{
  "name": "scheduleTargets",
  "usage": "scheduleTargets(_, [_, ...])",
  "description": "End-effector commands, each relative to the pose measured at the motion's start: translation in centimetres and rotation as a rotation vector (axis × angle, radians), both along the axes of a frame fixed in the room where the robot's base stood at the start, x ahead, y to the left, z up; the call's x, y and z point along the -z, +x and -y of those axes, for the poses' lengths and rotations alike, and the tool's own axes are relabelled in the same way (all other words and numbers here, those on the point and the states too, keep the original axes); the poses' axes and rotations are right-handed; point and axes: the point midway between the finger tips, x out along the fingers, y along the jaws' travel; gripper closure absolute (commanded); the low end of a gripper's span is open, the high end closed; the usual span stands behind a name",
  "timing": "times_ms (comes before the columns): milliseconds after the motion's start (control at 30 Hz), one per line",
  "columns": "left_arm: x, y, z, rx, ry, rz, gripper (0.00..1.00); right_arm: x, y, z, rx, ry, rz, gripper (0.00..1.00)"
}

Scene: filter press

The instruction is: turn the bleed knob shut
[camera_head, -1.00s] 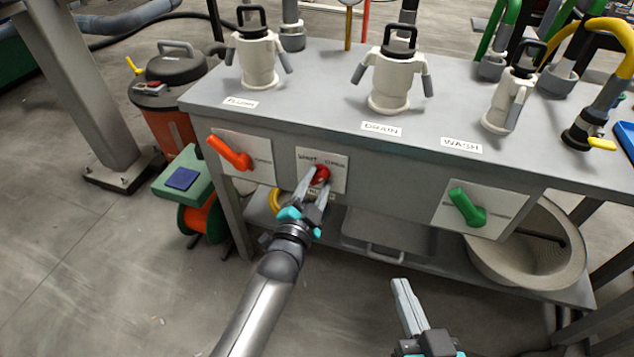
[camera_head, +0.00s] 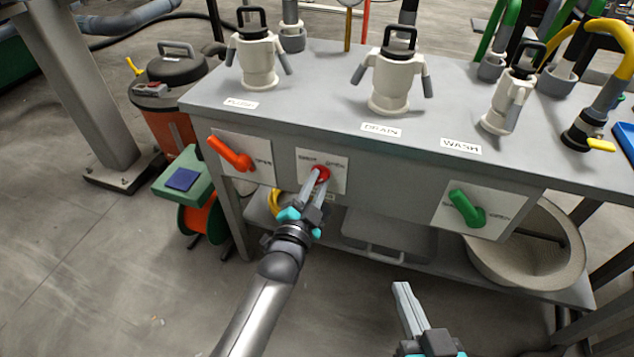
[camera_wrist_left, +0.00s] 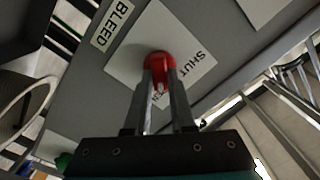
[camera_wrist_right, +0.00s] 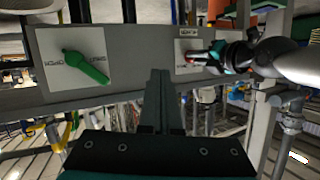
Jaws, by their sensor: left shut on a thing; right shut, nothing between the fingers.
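The red bleed knob (camera_head: 322,173) sits on a white plate (camera_head: 338,172) on the front of the grey bench. In the left wrist view the knob (camera_wrist_left: 158,60) is between my left fingertips, and the plate (camera_wrist_left: 198,70) reads SHUT; a BLEED label (camera_wrist_left: 112,24) is beside it. My left gripper (camera_head: 315,184) is shut on the knob, its fingers covering part of the plate's lettering. My right gripper (camera_head: 402,292) is shut and empty, in front of the bench and low. In the right wrist view its fingers (camera_wrist_right: 160,85) are together.
An orange handle (camera_head: 230,153) is on a plate to the left, and a green handle (camera_head: 467,208) is on one to the right. White fittings (camera_head: 392,82) stand on the bench top (camera_head: 330,95). A round basin (camera_head: 530,255) is on the lower shelf.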

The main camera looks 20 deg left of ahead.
Motion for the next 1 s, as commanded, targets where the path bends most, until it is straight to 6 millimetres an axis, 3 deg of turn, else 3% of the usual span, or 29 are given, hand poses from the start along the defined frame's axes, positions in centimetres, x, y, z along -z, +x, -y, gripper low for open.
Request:
scheduleTargets(467, [-0.3, 0.0, -0.1, 0.001, -0.257, -0.009, 1.00, 0.9, -0.4, 3.5, 0.022, -0.175, -0.296, 1.00])
scheduleTargets(1000, [-0.3, 0.0, -0.4, 0.001, -0.711, -0.026, 1.00, 0.5, -4.7, 8.8, 0.083, -0.345, -0.692, 1.00])
